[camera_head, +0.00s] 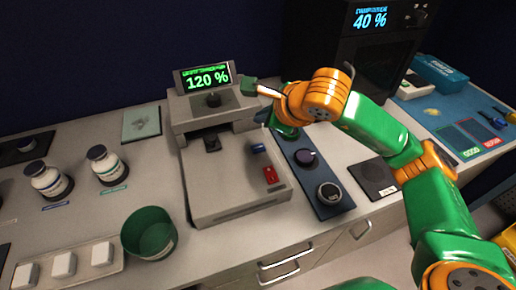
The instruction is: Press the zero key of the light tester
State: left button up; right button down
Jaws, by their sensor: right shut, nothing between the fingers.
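The light tester (235,196) is a grey bench device with a raised back part and a tilted display (205,78) reading "120 %" in green. A red key (270,174) and a small blue part (258,148) sit on the right side of its top. Their labels are too small to read, so I cannot tell which is the zero key. My right gripper (250,88) is shut and empty, just right of the display, above and behind the red key and apart from it. My left gripper is out of view.
A blue panel with dials (329,193) lies right of the tester. A green cup (149,232), white bottles (107,165) and white blocks (63,264) stand left. A dark device (365,60) reading "40 %" stands behind my right arm.

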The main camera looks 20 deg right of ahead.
aim_at(262, 150)
notch_tip(262, 150, down, 7)
jog(key=b, duration=0.4)
jog(key=shift+r+b, duration=0.15)
jog(key=shift+b, duration=0.15)
dwell(1.5)
jog(key=shift+f+b, duration=0.5)
jog(key=shift+b, duration=0.3)
jog(key=shift+f+b, duration=0.4)
jog(key=shift+b, duration=0.15)
jog(key=shift+r, duration=0.1)
dwell(0.4)
jog(key=shift+r+p, duration=0.45)
jog(key=shift+r, duration=0.25)
